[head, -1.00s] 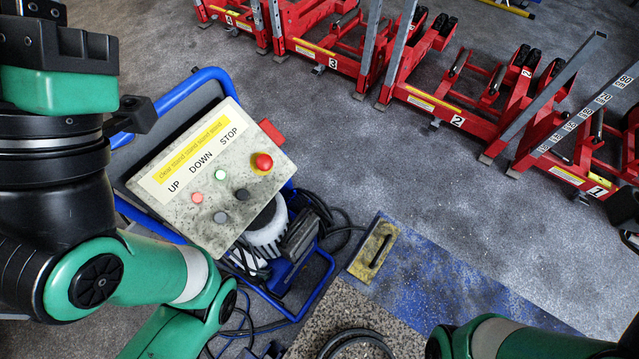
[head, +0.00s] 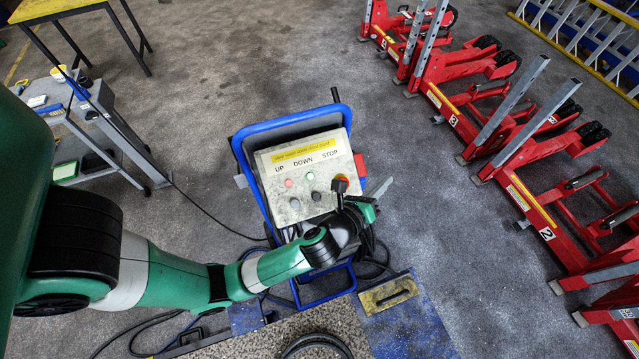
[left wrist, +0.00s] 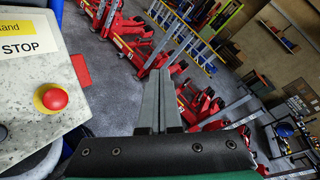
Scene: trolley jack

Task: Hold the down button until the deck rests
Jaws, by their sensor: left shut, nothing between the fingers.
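The pale control box (head: 268,180) is tilted on a blue-framed cart. It carries UP, DOWN and STOP labels. Under DOWN are a green lamp (head: 310,177) and a dark down button (head: 316,196). A dark up button (head: 295,203) is to its left. The red stop button (head: 341,181) is partly behind my arm; it also shows in the left wrist view (left wrist: 53,98). My left gripper (head: 381,187) is shut and empty, just right of the box, apart from the down button. The fingers (left wrist: 160,100) point away from the panel. No deck can be made out. My right gripper is out of view.
Several red numbered lifting units (head: 548,220) stand along the right. The blue cart frame (head: 241,150) surrounds the box. A grey trolley (head: 108,125) is at left. Open floor lies behind the box.

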